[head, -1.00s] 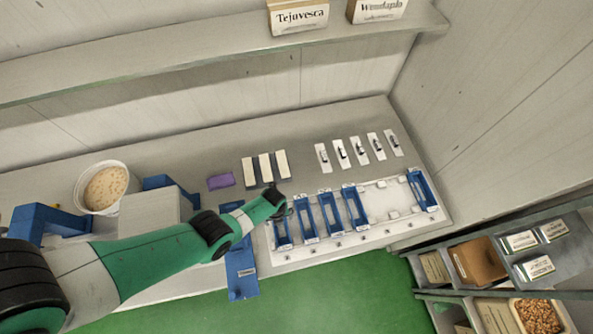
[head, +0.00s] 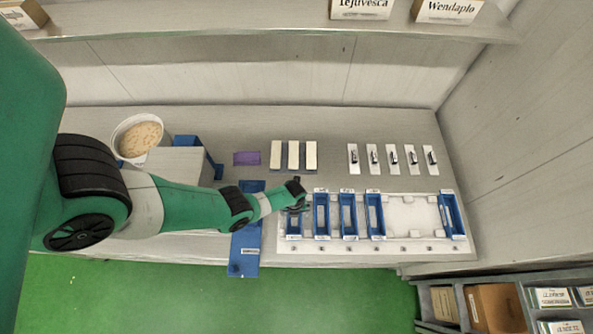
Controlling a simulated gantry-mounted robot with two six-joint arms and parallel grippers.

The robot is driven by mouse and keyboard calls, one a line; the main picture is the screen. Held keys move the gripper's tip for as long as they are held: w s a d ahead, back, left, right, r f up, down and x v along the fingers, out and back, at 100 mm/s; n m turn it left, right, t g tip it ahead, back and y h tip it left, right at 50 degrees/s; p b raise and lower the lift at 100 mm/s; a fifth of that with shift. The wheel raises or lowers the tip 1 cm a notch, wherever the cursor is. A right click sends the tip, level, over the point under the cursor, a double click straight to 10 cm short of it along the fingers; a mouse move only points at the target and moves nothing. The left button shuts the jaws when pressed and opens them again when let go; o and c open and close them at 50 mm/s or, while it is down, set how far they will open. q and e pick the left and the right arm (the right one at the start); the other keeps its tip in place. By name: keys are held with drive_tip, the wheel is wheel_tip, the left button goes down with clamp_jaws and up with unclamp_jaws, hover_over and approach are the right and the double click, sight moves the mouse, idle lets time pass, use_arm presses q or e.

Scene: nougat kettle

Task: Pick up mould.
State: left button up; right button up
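Several blue rectangular moulds stand in a white rack. Four are side by side at its left, among them one (head: 348,216) and another (head: 375,216), and one mould (head: 450,216) is alone at the right end. The white rack (head: 412,212) has an empty stretch between them. My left gripper (head: 297,205) is over the leftmost mould (head: 293,227) and hides its upper part. The gripper is small and dark here, so I cannot tell if its fingers are open or touch the mould. My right gripper is not in view.
Behind the rack lie three cream bars (head: 293,155), a purple block (head: 246,158) and several white tags with dark clips (head: 391,156). A white tub (head: 138,137) and a grey box stand at the left. A blue panel (head: 245,240) lies left of the rack.

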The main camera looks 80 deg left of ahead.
use_arm(q)
drive_tip(key=shift+r, duration=0.1)
clamp_jaws()
idle(0.3)
